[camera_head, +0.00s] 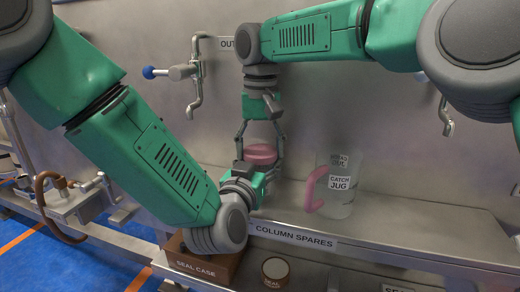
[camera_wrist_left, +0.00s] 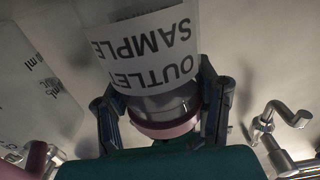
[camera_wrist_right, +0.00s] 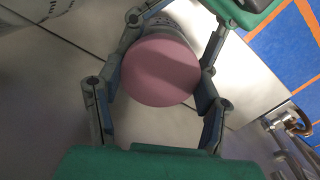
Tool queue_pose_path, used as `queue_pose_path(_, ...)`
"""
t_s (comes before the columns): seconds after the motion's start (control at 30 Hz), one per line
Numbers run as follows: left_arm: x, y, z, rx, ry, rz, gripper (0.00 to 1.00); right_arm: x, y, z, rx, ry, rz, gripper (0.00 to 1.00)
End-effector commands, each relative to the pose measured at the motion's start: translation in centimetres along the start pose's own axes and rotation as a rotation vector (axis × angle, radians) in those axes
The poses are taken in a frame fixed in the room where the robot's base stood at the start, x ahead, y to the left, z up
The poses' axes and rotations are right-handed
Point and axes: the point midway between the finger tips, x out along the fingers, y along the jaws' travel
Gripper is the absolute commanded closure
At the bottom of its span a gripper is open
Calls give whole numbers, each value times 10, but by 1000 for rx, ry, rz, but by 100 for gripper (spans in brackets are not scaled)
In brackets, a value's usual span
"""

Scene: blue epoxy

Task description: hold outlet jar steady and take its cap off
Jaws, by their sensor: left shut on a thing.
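The outlet jar (camera_wrist_left: 150,88) is a clear jar with a white "OUTLET SAMPLE" label, upside down in the left wrist view. Its pink cap (camera_head: 262,153) is on it, and shows as a round disc in the right wrist view (camera_wrist_right: 160,72). My left gripper (camera_wrist_left: 160,105) is shut on the jar, one finger on each side near the cap. My right gripper (camera_head: 261,140) comes down from above, with its fingers (camera_wrist_right: 165,75) on either side of the cap. Whether they press on it I cannot tell. The jar's body is mostly hidden in the head view.
A clear catch jug (camera_head: 342,200) with a pink handle stands on the steel shelf (camera_head: 400,222), right of the jar. A brown seal case (camera_head: 215,264) and a round-lidded pot (camera_head: 275,268) are below. Valve handles (camera_head: 180,72) project from the wall panel behind.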

Motion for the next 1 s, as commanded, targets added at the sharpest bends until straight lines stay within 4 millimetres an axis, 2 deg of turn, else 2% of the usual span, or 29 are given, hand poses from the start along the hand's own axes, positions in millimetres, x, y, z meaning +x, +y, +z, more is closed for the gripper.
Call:
queue_pose_path(0.1,0,0,0,0,-1,0,100,0,0,0,-37,0,1,74)
queue_pose_path(0.3,0,0,0,0,-1,0,100,0,0,0,-250,1,1,74)
queue_pose_path(1.0,0,0,0,0,-1,0,100,-3,0,3,-241,4,2,74)
